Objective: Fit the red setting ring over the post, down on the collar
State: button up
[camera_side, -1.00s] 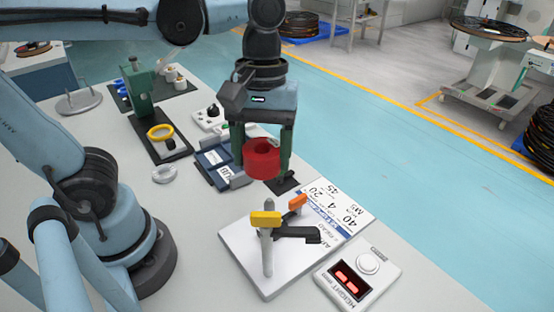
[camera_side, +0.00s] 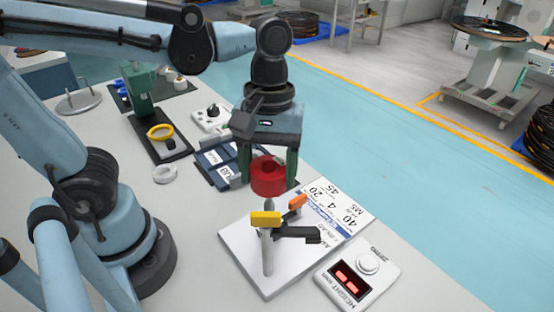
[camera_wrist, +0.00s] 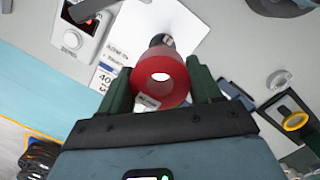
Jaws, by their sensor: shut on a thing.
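The red setting ring (camera_side: 269,178) is held between the green fingers of my gripper (camera_side: 270,172), which is shut on it. It also shows in the wrist view (camera_wrist: 160,80), with a white surface visible through its hole. The post (camera_side: 268,212) stands on a white base plate (camera_side: 240,245), just below the ring in the side view. The ring is above the post, apart from the plate. A yellow piece (camera_side: 265,219) is on the post's upper part, with a dark arm and an orange piece (camera_side: 298,202) beside it. I cannot make out the collar clearly.
A height display box (camera_side: 357,275) with red digits stands right of the plate. A printed card (camera_side: 340,207) lies behind the post. Blue-grey trays (camera_side: 215,165), a yellow ring (camera_side: 160,132) and a white ring (camera_side: 165,174) lie to the left.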

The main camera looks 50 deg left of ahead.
jog(key=shift+f, duration=1.2)
jog(key=shift+f, duration=4.05)
jog(key=o, duration=1.2)
jog(key=shift+r, duration=0.15)
jog(key=shift+w+a+r, duration=0.2)
jog(key=shift+r, duration=1.75)
jog(key=shift+w+a+r, duration=0.2)
jog(key=shift+w+r, duration=0.05)
jog(key=shift+r, duration=1.7)
jog(key=shift+w+a+r, duration=0.2)
jog(key=shift+r, duration=1.75)
jog(key=shift+w+a+f+m+t+y, duration=0.2)
jog(key=shift+w+a+f+m+t, duration=0.35)
jog(key=shift+a+m+t, duration=0.9)
jog(key=shift+w+a+f+m+t+y, duration=0.25)
jog(key=shift+w+a+m+t, duration=0.45)
jog(key=shift+a+m+t, duration=0.75)
jog(key=shift+w+a+f+m+t+y, duration=0.15)
jog(key=shift+w+a+f+m+t, duration=0.4)
jog(key=shift+a+m+t, duration=0.9)
